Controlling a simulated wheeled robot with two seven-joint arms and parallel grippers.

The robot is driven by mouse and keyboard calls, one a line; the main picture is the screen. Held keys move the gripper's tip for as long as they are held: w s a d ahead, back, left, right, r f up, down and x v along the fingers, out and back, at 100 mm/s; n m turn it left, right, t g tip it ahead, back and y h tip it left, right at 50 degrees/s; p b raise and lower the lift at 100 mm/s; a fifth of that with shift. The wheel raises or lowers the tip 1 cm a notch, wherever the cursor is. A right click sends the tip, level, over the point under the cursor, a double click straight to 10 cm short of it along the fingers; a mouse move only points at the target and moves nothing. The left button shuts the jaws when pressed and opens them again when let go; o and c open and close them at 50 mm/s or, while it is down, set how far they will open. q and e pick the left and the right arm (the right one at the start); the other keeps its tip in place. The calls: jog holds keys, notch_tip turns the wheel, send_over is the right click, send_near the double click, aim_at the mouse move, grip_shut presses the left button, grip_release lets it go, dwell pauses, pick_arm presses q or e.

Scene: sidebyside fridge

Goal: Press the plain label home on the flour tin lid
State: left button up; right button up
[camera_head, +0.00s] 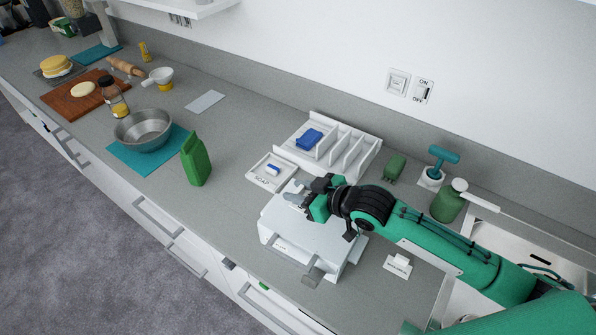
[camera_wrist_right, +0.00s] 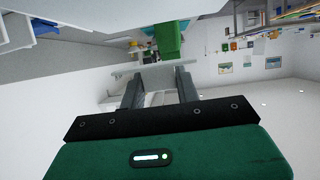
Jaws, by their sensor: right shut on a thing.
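A white box (camera_head: 300,243) with a small marking on its front stands near the counter's front edge; I cannot tell whether it is the flour tin. My right gripper (camera_head: 295,201) is over the box's back left part, its fingers pointing left. It is shut on a pale thing, mostly hidden. In the right wrist view, the two dark fingers of my right gripper (camera_wrist_right: 160,91) stand apart with a pale surface between them. I cannot make out whether the held thing is the plain label. My left gripper is not in view.
A white tray (camera_head: 254,178) with a blue-and-white bar and a white divided rack (camera_head: 359,150) stand behind the gripper. A green carton (camera_head: 195,160) stands to the left. Bare counter lies around the grey sheet (camera_head: 205,102).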

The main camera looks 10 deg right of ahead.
jog(key=shift+w+d+r+n+y+p, duration=0.2)
jog(key=shift+w+r+n+y+p, duration=0.15)
jog(key=shift+w+r, duration=0.7)
jog(key=shift+w+f+g, duration=0.1)
jog(key=shift+g, duration=0.2)
